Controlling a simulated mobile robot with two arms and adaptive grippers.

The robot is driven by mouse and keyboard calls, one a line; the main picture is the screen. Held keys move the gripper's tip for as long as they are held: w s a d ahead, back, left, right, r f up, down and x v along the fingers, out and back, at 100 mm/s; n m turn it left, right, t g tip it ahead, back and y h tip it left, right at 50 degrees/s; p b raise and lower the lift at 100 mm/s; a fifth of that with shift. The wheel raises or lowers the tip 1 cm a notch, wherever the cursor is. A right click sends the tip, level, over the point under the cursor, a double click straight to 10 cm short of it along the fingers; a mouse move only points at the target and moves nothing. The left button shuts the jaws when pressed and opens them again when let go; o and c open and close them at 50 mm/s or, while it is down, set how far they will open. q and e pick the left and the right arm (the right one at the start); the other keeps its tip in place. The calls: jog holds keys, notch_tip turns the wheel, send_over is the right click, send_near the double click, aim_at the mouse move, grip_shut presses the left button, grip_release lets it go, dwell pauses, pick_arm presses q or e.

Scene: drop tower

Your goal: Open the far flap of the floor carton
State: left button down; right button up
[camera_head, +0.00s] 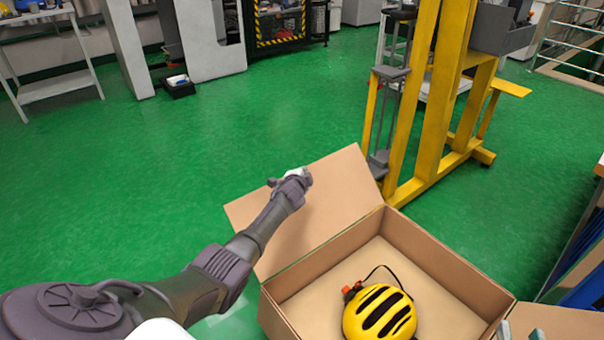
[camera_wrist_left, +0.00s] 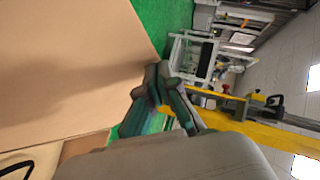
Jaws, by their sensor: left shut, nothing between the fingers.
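The open carton (camera_head: 450,262) stands on the floor at the lower right of the head view. Its far-left flap (camera_head: 335,190) is raised and leans outward, away from the opening. This flap also fills the left of the left wrist view (camera_wrist_left: 70,75). My left gripper (camera_head: 305,175) is shut and empty, in front of the flap near its upper edge. In the left wrist view its fingertips (camera_wrist_left: 157,76) lie beside the flap's edge; I cannot tell if they touch. My right gripper (camera_head: 520,332) shows only its fingertips, spread apart, at the bottom edge by the right flap (camera_head: 560,320).
A yellow helmet (camera_head: 380,311) with black stripes lies inside the carton. A yellow lift frame (camera_head: 432,110) stands just behind the carton. Green floor (camera_head: 200,150) is clear to the left and behind. A blue-sided bench (camera_head: 585,265) is at the right edge.

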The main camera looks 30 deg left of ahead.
pick_arm(q)
jog(key=shift+s, duration=0.1)
jog(key=shift+s+d+r, duration=0.1)
jog(key=shift+s+r, duration=0.15)
jog(key=shift+s, duration=0.25)
jog(key=v, duration=1)
jog(key=shift+s+d, duration=0.25)
jog(key=shift+s, duration=0.05)
